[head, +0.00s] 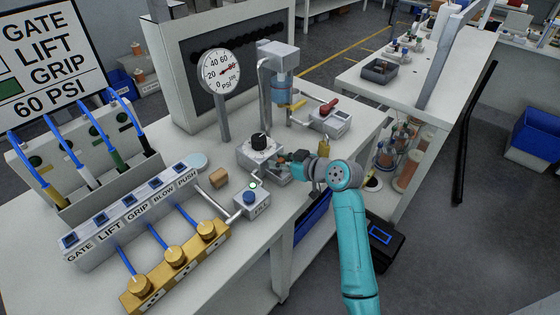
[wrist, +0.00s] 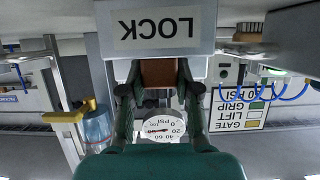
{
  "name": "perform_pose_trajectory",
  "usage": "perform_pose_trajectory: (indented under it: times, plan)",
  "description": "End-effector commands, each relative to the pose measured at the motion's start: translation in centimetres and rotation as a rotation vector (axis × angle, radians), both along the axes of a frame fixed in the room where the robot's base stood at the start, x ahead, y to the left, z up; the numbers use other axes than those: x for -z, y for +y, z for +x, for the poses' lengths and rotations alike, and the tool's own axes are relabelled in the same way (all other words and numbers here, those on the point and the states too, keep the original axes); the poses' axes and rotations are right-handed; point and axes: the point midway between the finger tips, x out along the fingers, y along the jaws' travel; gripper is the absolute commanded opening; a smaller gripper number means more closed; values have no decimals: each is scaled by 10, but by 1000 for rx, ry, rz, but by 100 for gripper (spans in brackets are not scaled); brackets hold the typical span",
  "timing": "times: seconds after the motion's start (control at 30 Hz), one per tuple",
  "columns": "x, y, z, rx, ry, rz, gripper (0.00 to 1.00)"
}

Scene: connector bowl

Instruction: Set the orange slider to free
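In the wrist view, a brownish-orange block (wrist: 158,72), which looks like the orange slider in shadow, sits against a pale housing (wrist: 205,58) with an upside-down LOCK label. My gripper (wrist: 159,78) has one dark finger on each side of it, with no clear gap at either fingertip. No FREE label shows. In the head view, my gripper (head: 284,160) is at the table's right part, beside the black-knobbed box. It hides most of the slider there, so the slider's position along its travel cannot be told.
A box with a black knob (head: 259,143) stands just left of my gripper. A pressure gauge (head: 220,71) and a clear cylinder on a post (head: 282,88) rise behind. A red-handled valve (head: 329,107) is to the back right.

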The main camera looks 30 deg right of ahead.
Motion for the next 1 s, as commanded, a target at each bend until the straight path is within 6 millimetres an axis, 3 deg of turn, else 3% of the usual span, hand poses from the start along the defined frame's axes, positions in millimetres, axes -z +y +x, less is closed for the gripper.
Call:
perform_pose_trajectory:
  times: [0.23, 0.43, 0.67, 0.7, 0.8, 1.0]
  plan:
    - [0, -1, -3, 1, 0, 1, 0]
    - [0, -9, -25, 3, 0, 1, 0]
    - [1, -8, -26, 0, 2, 0, 0]
    - [1, -8, -25, 0, 2, 0, 36]
    - [1, -8, -25, 0, 2, 0, 58]
    - [0, -8, -25, 0, 1, 0, 58]
